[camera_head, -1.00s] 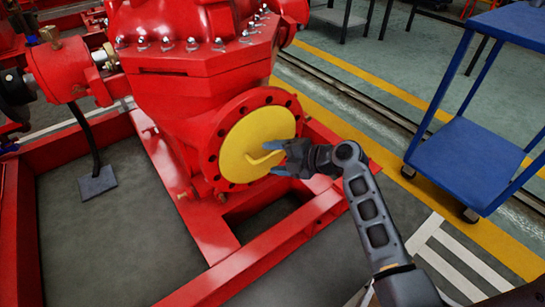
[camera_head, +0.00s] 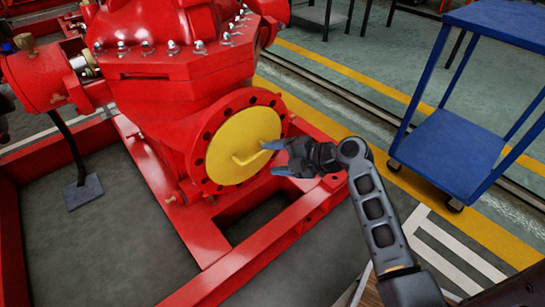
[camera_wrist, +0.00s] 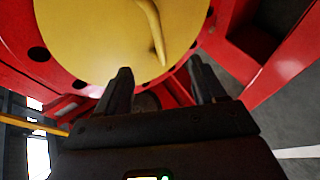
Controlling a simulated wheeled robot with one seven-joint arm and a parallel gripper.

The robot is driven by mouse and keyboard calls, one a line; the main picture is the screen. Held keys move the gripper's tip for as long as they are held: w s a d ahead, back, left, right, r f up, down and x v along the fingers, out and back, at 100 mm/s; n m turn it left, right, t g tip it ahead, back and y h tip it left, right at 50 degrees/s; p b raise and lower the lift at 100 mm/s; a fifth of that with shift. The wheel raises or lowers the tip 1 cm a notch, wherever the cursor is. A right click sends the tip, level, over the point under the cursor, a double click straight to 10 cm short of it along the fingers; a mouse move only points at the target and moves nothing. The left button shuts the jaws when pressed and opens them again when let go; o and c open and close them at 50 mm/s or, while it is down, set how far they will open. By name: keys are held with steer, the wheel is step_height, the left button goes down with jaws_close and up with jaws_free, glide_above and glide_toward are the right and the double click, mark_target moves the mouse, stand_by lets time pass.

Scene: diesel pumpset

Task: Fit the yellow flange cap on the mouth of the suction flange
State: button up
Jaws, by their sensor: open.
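The yellow flange cap (camera_head: 243,147) sits over the mouth of the red suction flange (camera_head: 206,173), with the ring of bolt holes showing around it. Its bar handle (camera_head: 253,156) stands out from its face. The cap fills the top of the wrist view (camera_wrist: 110,35), with the handle (camera_wrist: 152,30) pointing down towards my gripper. My gripper (camera_head: 281,157) is open and empty, just right of the handle and apart from it. In the wrist view both fingers (camera_wrist: 158,85) are spread below the handle's end. Whether the cap is fully seated cannot be told.
The red pump casing (camera_head: 170,80) rises behind the flange, on a red base frame (camera_head: 255,253) with rails below. A blue trolley (camera_head: 455,150) stands at the right.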

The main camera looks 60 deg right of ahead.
steer(key=shift+s+r, duration=0.15)
steer(key=shift+s, duration=0.05)
steer(key=shift+s, duration=0.1)
steer(key=shift+s+a+b, duration=0.1)
steer(key=shift+s+a, duration=0.2)
steer(key=shift+s, duration=0.65)
steer(key=shift+s+a+b, duration=0.15)
steer(key=shift+s+a, duration=0.1)
steer(key=shift+s, duration=0.65)
steer(key=shift+s+a+b, duration=0.1)
steer(key=shift+s+a, duration=0.2)
steer(key=shift+s, duration=0.65)
